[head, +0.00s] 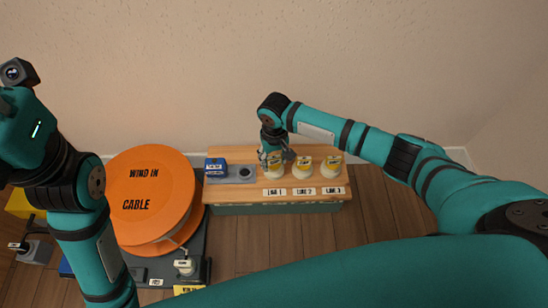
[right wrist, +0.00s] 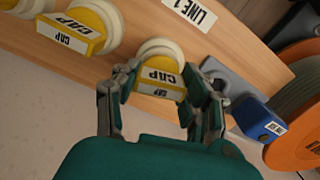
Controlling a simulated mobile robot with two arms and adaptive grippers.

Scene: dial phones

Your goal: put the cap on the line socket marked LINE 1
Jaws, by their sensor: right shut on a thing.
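My right gripper (head: 277,161) is at the left one of three sockets on the wooden bench. In the right wrist view its fingers (right wrist: 168,84) are shut on a yellow cap (right wrist: 158,78) marked CAP. The cap is at the round cream LINE 1 socket (right wrist: 160,47), beside the LINE 1 label (right wrist: 195,10). I cannot tell whether it is fully seated. In the head view the fingers partly hide this socket, behind the LINE 1 label (head: 274,192). My left arm shows at the left, but its fingers are out of frame.
The LINE 2 (head: 305,164) and LINE 3 (head: 332,165) sockets to the right carry yellow caps. A blue box (head: 216,166) and a grey plate (head: 237,179) with a dark round part are to the left. An orange cable reel (head: 150,200) stands beside the bench.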

